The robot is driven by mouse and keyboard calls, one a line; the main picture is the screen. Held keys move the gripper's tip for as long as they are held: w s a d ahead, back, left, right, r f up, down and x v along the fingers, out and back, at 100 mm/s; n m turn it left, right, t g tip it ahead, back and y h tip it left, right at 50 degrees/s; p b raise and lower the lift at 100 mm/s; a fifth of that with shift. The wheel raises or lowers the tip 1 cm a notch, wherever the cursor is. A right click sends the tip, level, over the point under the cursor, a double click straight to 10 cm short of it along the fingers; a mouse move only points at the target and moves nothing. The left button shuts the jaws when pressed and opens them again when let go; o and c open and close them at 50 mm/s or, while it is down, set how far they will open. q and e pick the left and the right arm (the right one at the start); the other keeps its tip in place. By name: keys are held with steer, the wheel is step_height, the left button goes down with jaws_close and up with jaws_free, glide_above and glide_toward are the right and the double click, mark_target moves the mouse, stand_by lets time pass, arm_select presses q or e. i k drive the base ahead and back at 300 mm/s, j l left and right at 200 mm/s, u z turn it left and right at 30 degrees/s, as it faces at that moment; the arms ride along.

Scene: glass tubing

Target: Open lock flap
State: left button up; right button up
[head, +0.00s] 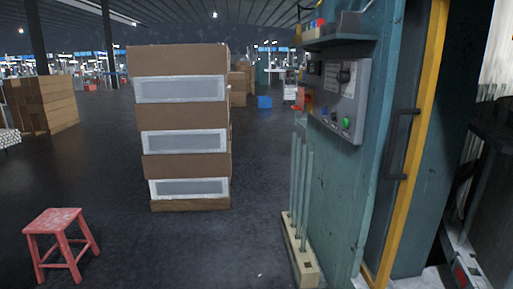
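A tall teal machine housing (345,195) stands close on the right. Its door-like panel has a yellow edge strip (412,140) and a dark vertical bar handle (385,150). To the right of the strip is a dark opening with machine parts (470,265) inside, partly cut off by the picture edge. I cannot make out which part is the lock flap. Neither of my grippers shows in the head view.
A grey control box (340,98) with a green button juts from the housing under a small shelf (338,40). Glass tubes (301,180) stand in a wooden block (300,250). Stacked boxes (180,120) and a red stool (58,235) stand left; dark floor between is clear.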

mark_target(300, 95)
steer(key=i+u, duration=0.1)
steer(key=i, duration=1.45)
steer(key=i+j+z, duration=0.1)
steer(key=i+z, duration=0.3)
steer(key=i+j+z, duration=0.55)
steer(key=i+z, duration=0.2)
